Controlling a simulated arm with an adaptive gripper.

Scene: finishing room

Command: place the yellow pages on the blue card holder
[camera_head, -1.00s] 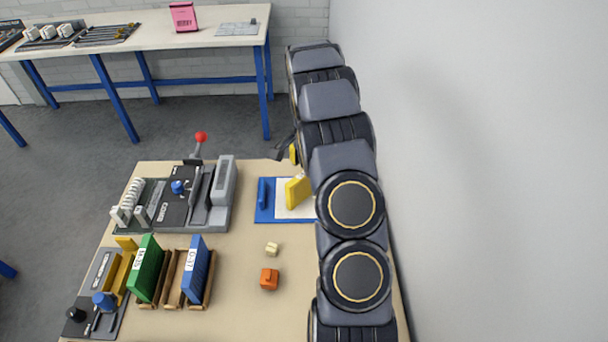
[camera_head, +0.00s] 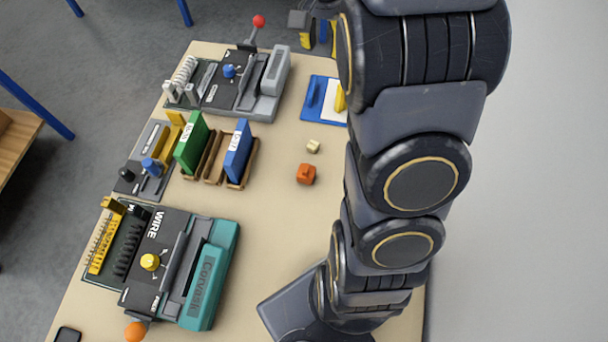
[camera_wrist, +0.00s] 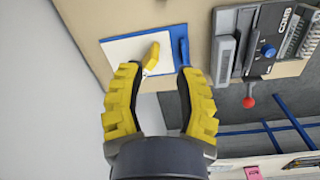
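The blue card holder (camera_head: 312,95) is a flat blue board with a raised blue bar along its left side and a white sheet on it, at the back of the table. The yellow pages (camera_head: 340,98) are a small yellow block over the white sheet, partly hidden by my arm. In the wrist view the pages (camera_wrist: 151,56) sit tilted against the white area, beside the holder's blue bar (camera_wrist: 180,46). My gripper (camera_wrist: 158,78) is open, with nothing between its yellow fingers, and apart from the pages. In the head view my gripper (camera_head: 319,38) is past the table's back edge.
A grey binding machine (camera_head: 265,85) with a red-knobbed lever stands left of the holder. Green (camera_head: 192,143) and blue (camera_head: 238,150) books stand in wooden racks. An orange block (camera_head: 306,174) and cream block (camera_head: 313,146) lie nearby. A teal machine (camera_head: 210,275) stands in front.

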